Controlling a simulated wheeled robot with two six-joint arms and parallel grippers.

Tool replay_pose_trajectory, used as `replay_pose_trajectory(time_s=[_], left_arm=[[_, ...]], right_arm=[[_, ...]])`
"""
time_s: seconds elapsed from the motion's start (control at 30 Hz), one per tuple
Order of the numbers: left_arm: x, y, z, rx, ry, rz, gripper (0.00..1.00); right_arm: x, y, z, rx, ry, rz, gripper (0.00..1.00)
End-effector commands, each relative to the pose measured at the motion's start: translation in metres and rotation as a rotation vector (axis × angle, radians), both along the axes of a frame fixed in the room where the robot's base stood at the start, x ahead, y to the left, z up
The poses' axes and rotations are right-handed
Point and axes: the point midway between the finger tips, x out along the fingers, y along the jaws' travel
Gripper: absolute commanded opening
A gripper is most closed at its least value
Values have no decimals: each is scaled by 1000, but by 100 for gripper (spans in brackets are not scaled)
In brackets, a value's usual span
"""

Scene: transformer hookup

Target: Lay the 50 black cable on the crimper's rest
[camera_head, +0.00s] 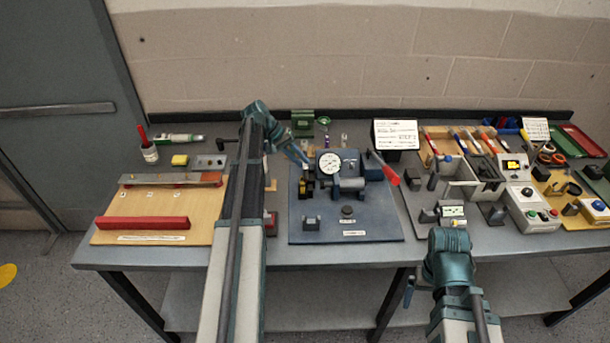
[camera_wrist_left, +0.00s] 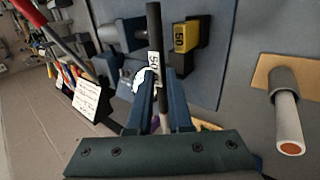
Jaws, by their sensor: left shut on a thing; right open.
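My left gripper (camera_head: 302,161) reaches in from the left, over the back-left part of the crimper board. In the left wrist view its fingers (camera_wrist_left: 158,88) are shut on the black cable (camera_wrist_left: 154,30), which carries a white label reading 50. The cable sticks out past the fingers, next to a yellow block marked 50 (camera_wrist_left: 181,37). The crimper (camera_head: 350,182) has a round gauge and stands on a blue board (camera_head: 325,231). I cannot tell whether the cable touches the crimper, and its rest is not clear to see. My right gripper (camera_head: 410,290) is open, low before the table.
A wooden board (camera_head: 205,212) with a red bar lies left of my left arm. In the left wrist view a grey cylinder with a copper end (camera_wrist_left: 287,122) stands by a tan block. A red-handled lever (camera_head: 386,170) sticks out at the crimper's right. Tools and control boxes crowd the right.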

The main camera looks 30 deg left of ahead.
Motion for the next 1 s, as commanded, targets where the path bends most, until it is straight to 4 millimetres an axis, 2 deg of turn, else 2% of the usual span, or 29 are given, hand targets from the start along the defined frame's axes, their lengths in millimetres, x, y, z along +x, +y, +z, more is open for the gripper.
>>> replay_pose_trajectory(time_s=[0.03, 0.2, 0.3, 0.37, 0.77, 1.0], left_arm=[[-16, -13, 11, 0, 1, -1, 0], [-64, -49, 34, 0, 0, 0, 0], [-87, -68, 44, 0, -1, -1, 0], [-95, -74, 47, 0, -1, -1, 0], [-95, -74, 44, 0, -2, 0, 0], [-95, -74, 35, 0, -2, 0, 0]], right_arm=[[0, 0, 11, 0, 0, 0, 100], [0, 0, 34, 0, 0, -1, 100], [0, 0, 44, 0, 0, -1, 100], [0, 0, 47, 1, 0, -1, 100], [0, 0, 44, 1, 0, -1, 100], [0, 0, 35, 0, 0, -1, 100]])
